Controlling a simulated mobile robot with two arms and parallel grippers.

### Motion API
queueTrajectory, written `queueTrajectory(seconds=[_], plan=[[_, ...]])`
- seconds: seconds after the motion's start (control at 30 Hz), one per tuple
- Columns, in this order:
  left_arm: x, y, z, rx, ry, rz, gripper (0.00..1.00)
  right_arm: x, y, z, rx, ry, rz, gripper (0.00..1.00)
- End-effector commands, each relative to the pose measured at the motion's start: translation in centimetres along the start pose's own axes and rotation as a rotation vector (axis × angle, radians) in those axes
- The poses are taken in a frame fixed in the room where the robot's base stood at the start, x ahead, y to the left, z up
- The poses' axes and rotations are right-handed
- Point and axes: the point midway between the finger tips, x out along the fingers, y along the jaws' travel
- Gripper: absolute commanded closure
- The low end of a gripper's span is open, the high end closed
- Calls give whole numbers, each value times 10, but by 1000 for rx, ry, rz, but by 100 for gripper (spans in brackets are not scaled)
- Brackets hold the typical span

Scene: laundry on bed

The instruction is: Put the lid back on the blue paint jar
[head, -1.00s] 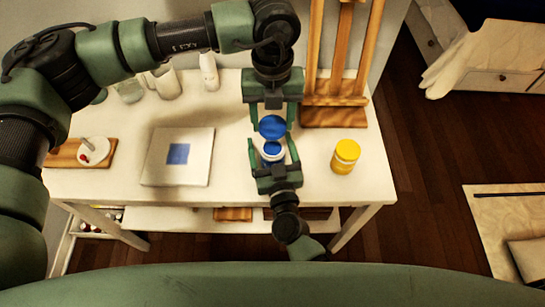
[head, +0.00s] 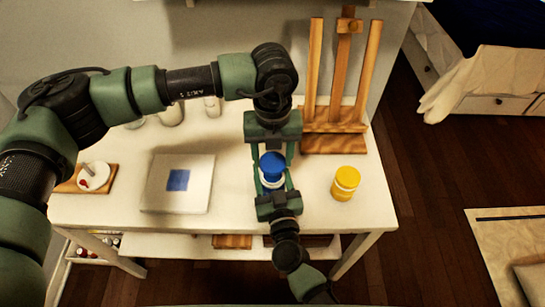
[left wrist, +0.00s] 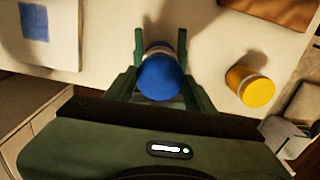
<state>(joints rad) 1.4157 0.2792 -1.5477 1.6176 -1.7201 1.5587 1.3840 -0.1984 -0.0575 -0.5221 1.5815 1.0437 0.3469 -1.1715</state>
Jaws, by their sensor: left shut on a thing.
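The blue lid (head: 272,164) is between the fingers of my left gripper (head: 272,160), which comes in from behind and is shut on it. The lid also shows in the left wrist view (left wrist: 162,77). The white-sided blue paint jar (head: 271,183) stands upright on the table directly under the lid, which hides its mouth. I cannot tell whether lid and rim touch. My right gripper (head: 273,182) comes from the front with its fingers close on both sides of the jar, apparently shut on it. Its fingertips show beyond the lid in the left wrist view (left wrist: 160,42).
A yellow jar (head: 345,183) stands to the right on the white table (head: 225,210). A canvas with a blue square (head: 200,195) lies to the left. A wooden easel (head: 335,143) stands behind. A small board with a white dish (head: 92,178) is at far left.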

Motion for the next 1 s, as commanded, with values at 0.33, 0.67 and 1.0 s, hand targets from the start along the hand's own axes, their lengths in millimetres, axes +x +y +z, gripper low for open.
queueTrajectory(seconds=[0.33,0.67,1.0], plan=[[16,0,0,0,-1,0,83,0,0,0,0,1,0,100],[18,0,0,0,0,0,83,0,0,0,0,1,0,100],[34,0,0,1,0,0,83,0,0,0,0,1,0,100]])
